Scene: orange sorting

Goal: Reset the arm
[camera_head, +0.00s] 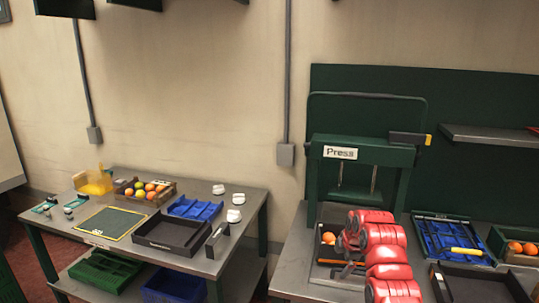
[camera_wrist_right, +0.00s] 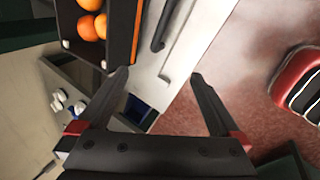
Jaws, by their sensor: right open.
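My right arm (camera_head: 388,256), with red segments, reaches over the right-hand workbench in front of the press (camera_head: 358,150). Its gripper (camera_head: 338,258) is at the far end of the arm, small and partly hidden in the head view. In the right wrist view the gripper (camera_wrist_right: 161,75) is open, its two dark fingers apart with nothing between them. Oranges (camera_wrist_right: 91,27) lie in a dark container with an orange edge (camera_wrist_right: 130,45), beyond the left finger. An orange (camera_head: 328,238) also shows near the gripper in the head view. My left gripper is not in view.
The left table (camera_head: 245,215) carries a crate of mixed fruit (camera_head: 145,201), a black tray (camera_head: 150,244) and a blue tray (camera_head: 195,208). Right of my arm are a blue tray (camera_head: 425,232), an orange crate (camera_head: 500,240) and a black tray (camera_head: 443,290).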

